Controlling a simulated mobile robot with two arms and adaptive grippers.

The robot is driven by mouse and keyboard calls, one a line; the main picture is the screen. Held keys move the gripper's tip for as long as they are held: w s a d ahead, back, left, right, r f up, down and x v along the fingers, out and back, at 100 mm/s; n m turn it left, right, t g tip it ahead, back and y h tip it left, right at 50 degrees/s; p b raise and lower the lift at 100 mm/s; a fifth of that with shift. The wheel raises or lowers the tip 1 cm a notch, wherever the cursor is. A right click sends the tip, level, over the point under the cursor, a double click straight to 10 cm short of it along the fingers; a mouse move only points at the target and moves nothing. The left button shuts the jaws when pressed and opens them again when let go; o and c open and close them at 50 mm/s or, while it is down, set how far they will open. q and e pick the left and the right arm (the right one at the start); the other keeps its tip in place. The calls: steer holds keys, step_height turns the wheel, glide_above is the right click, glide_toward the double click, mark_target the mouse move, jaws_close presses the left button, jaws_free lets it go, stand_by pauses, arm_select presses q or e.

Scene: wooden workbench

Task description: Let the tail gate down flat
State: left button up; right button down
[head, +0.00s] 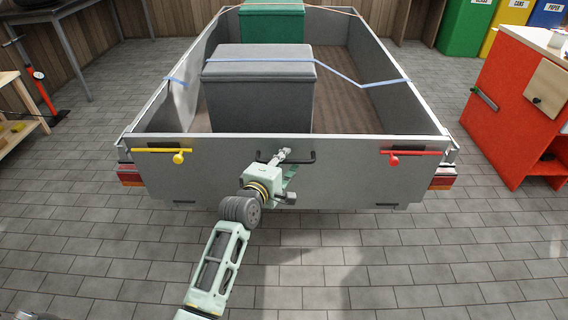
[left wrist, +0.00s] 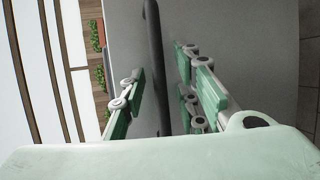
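The grey tail gate (head: 345,180) stands upright, closing the near end of the trailer. A yellow latch lever (head: 160,151) is at its left end and a red latch lever (head: 410,152) at its right end; both lie about level. A black handle (head: 305,161) sits near the middle of the gate's top. My left gripper (head: 284,156) is at this handle, partly covering it. In the left wrist view, the handle (left wrist: 152,40) runs between the two open green fingers of the left gripper (left wrist: 159,65), with gaps beside it. My right gripper is not in view.
A red cabinet (head: 510,110) stands to the right and a wooden bench (head: 18,120) to the left. The paved floor (head: 350,270) behind the gate is clear apart from my arm.

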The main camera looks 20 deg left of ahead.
arm_select(q)
jaws_close()
stand_by(0.3)
stand_by(0.4)
